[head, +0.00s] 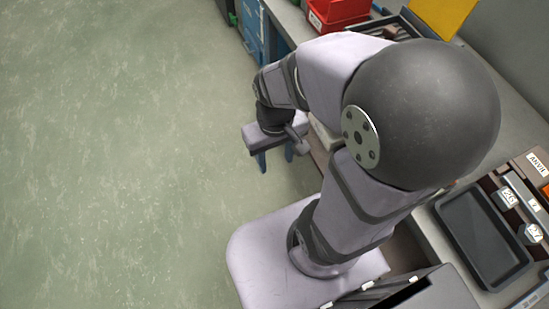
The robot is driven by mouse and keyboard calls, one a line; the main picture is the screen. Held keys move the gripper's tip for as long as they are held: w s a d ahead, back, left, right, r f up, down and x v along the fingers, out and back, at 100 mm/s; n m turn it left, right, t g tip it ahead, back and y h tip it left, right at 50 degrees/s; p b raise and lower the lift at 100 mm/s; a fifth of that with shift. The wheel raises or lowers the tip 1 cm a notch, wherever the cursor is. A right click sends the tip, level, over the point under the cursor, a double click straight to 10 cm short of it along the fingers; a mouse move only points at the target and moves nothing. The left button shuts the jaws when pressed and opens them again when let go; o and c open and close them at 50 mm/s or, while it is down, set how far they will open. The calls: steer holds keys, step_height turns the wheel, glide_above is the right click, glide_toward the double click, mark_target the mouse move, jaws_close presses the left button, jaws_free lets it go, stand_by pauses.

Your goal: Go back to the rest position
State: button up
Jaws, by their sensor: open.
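My gripper (275,160) hangs from my folded arm near the middle of the head view. It points down over the green floor, just left of the workbench edge. Its two blue fingers are apart, and I see nothing between them. The arm's large dark joint hides part of the bench behind it.
The workbench (505,100) runs along the right side. It carries a red bin (338,12), a yellow panel (440,14), an empty-looking dark tray (482,240) and several labelled blocks (530,233). A blue cabinet (252,30) stands at the top. The green floor (120,150) at left is clear.

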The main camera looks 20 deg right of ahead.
steer(key=shift+s+a+f, duration=0.1)
steer(key=shift+s+a, duration=0.1)
steer(key=shift+a, duration=0.05)
step_height(320, 180, down, 38)
steer(key=b, duration=3.8)
steer(key=shift+f, duration=0.15)
